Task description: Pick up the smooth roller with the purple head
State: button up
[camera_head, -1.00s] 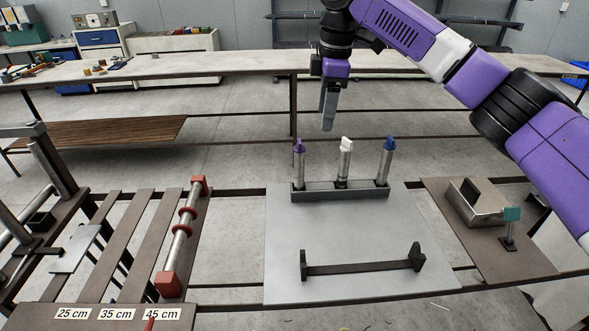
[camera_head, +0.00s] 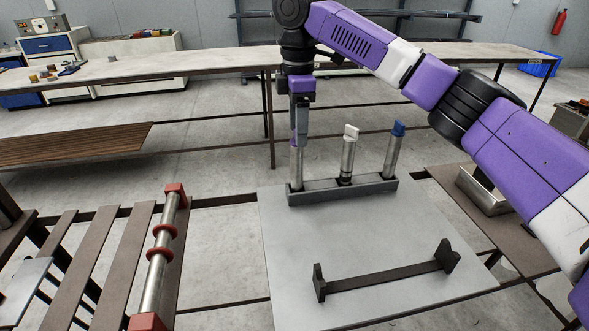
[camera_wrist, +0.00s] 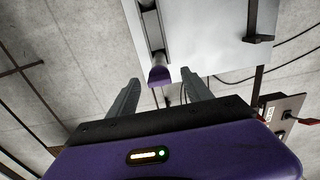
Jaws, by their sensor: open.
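Three upright rollers stand in a grey holder (camera_head: 330,190) on a grey plate. The purple-headed roller (camera_head: 297,168) is at the left end, with its head hidden behind my gripper (camera_head: 299,138) in the head view. The white-headed roller (camera_head: 347,158) is in the middle and the blue-headed roller (camera_head: 393,152) at the right. In the wrist view the purple head (camera_wrist: 159,76) shows between and just beyond the fingertips of my gripper (camera_wrist: 161,88). The fingers are apart, and I see no contact with the head.
A black rack (camera_head: 385,277) sits on the front of the plate. A rod with red rings (camera_head: 160,255) lies at the left on slats. A metal box (camera_head: 483,190) is at the right. A long table (camera_head: 200,70) stands behind.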

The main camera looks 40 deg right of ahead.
aim_at(297, 167)
jog(key=shift+w+f+p, duration=0.1)
jog(key=shift+f+p, duration=0.35)
jog(key=shift+f, duration=2.3)
grip_shut()
